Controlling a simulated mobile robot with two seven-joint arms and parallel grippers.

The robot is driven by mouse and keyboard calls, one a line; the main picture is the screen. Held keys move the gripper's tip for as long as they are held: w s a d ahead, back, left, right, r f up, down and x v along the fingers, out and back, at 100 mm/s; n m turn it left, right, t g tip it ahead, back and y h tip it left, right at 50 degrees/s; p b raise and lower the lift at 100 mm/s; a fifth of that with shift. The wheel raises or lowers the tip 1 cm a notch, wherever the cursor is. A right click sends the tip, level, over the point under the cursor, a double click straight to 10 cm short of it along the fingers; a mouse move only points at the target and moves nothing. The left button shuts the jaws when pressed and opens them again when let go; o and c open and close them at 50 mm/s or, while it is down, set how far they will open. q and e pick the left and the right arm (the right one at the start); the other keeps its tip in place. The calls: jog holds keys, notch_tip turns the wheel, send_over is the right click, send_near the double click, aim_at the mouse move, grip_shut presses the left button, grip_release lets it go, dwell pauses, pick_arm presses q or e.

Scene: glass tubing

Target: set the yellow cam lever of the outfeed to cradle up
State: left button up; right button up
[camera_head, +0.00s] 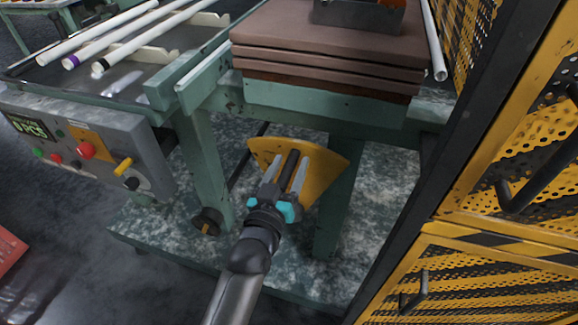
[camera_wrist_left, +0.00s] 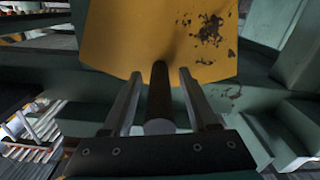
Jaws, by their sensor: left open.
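The yellow cam lever (camera_head: 325,172) is a worn, fan-shaped yellow plate with a dark round bar. It sits under the front of the bench, in the middle of the head view. Its plate also fills the top of the left wrist view (camera_wrist_left: 130,35). My left gripper (camera_head: 289,168) is open, with one finger on each side of the dark bar (camera_wrist_left: 160,95). In the wrist view, narrow gaps show between the bar and both fingers. The bar's far end meets the plate. My right gripper is out of view.
A grey control panel (camera_head: 60,130) with buttons and a small yellow lever (camera_head: 122,165) is at left. Brown slabs (camera_head: 330,50) lie on the green bench above. A yellow mesh guard (camera_head: 510,190) with black posts stands close on the right. White tubes (camera_head: 115,35) lie at upper left.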

pick_arm(q)
grip_shut()
dwell(0.3)
dwell(1.0)
